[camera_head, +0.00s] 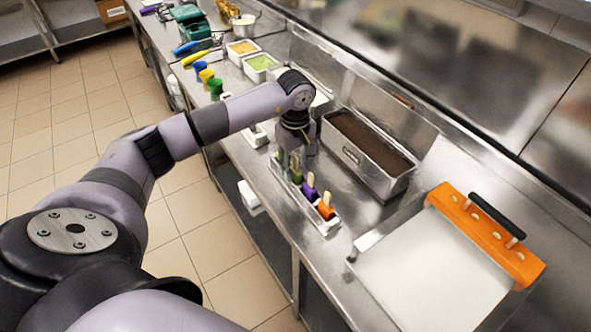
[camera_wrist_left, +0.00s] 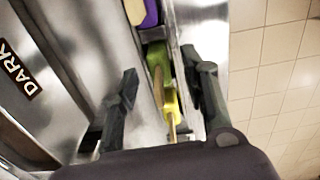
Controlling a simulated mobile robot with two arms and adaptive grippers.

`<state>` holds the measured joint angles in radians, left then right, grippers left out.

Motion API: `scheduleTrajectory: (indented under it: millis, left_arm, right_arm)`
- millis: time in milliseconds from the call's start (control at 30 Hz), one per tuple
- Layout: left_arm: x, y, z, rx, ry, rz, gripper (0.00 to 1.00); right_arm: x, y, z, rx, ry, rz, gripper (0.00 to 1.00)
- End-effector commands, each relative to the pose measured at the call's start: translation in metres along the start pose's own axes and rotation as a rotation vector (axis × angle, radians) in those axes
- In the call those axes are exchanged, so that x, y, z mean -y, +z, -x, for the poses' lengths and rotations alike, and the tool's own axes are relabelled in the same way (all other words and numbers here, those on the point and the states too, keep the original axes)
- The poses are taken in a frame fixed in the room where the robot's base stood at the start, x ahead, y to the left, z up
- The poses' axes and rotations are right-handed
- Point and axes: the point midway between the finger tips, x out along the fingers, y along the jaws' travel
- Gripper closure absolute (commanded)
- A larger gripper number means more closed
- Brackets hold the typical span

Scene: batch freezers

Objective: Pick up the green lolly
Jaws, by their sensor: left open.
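The green lolly (camera_wrist_left: 157,57) stands in a narrow metal tray (camera_head: 333,225) on the steel counter. In the wrist view it lies between the spread fingers of my left gripper (camera_wrist_left: 160,68), with its wooden stick toward the camera. My left gripper (camera_head: 290,155) is open, pointing down over the far end of the tray in the head view, where it partly hides the green lolly (camera_head: 296,175). A yellow lolly (camera_wrist_left: 173,106) is close beside the green one in the wrist view. A purple lolly (camera_head: 308,190) and an orange lolly (camera_head: 326,209) stand nearer in the row. My right gripper is out of view.
A steel pan of dark chocolate (camera_head: 370,143) stands close behind the tray. A white board with an orange rack (camera_head: 486,235) lies at right. Green (camera_head: 262,62) and orange-filled tubs (camera_head: 242,47) and coloured-handled tools (camera_head: 207,76) are farther up the counter.

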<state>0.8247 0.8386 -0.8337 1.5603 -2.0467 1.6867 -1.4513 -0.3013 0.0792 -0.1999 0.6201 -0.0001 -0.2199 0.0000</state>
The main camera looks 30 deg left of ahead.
Motion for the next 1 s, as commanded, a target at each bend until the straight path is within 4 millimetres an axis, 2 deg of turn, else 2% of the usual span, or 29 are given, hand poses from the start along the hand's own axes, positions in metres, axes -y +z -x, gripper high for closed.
scheduleTrajectory:
  millis: [133, 367, 1000]
  left_arm:
    - [0.000, 0.000, -0.012, 0.000, 0.000, 0.001, 0.59]
    - [0.000, 0.000, -0.015, 0.000, 0.001, 0.000, 0.59]
    - [0.000, 0.000, -0.014, 0.000, 0.001, 0.001, 1.00]
  right_arm:
    - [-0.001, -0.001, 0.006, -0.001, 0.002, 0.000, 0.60]
    - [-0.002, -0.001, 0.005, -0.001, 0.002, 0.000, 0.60]
    - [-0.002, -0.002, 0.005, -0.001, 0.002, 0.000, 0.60]
